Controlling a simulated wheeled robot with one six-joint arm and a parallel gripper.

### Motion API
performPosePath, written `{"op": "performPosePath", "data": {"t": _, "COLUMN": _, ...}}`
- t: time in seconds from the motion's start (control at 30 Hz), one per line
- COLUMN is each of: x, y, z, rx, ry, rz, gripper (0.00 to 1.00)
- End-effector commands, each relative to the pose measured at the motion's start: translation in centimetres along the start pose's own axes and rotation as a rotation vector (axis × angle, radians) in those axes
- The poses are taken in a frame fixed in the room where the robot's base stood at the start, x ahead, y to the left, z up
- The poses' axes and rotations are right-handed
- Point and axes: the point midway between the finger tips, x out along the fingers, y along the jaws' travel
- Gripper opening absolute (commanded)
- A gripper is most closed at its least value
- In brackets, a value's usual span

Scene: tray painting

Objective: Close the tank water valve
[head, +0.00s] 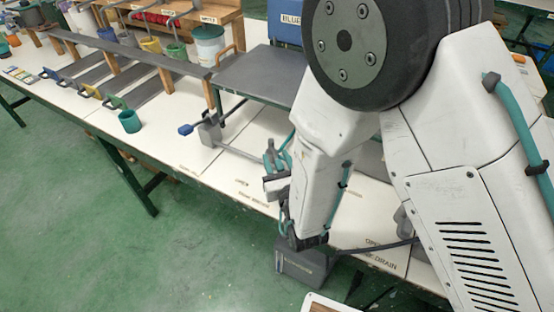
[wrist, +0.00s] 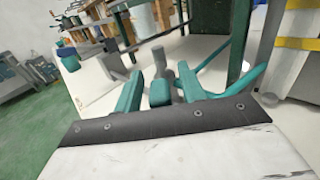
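A valve with a grey body (head: 210,131) and a blue lever handle (head: 186,129) stands on the white bench top, left of my gripper. A grey pipe runs from it toward my gripper. I cannot read a tank water label on it. My gripper (head: 272,158) is above the bench top, to the right of that valve. In the wrist view, the teal fingers of my gripper (wrist: 159,88) stand apart. A short teal block (wrist: 160,93) shows between them, with gaps at its sides. I cannot tell what it belongs to.
A teal cup (head: 129,121) stands near the bench's front edge. A grey raised platform (head: 262,76) is behind the pipe. Buckets (head: 208,44) stand on a shelf at the back left. A dark grey box (head: 305,264) is below my forearm. Open green floor lies in front.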

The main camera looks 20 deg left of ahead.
Motion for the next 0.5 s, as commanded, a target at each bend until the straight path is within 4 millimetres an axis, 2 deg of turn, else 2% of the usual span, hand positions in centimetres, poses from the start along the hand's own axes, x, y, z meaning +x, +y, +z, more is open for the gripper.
{"op": "performPosePath", "data": {"t": 0.3, "x": -4.8, "y": 0.1, "z": -0.1, "rx": -0.001, "ry": 0.003, "rz": 0.002, "gripper": 0.4}}
{"op": "performPosePath", "data": {"t": 0.5, "x": -7.2, "y": 0.1, "z": 0.0, "rx": -0.001, "ry": 0.002, "rz": 0.001, "gripper": 0.4}}
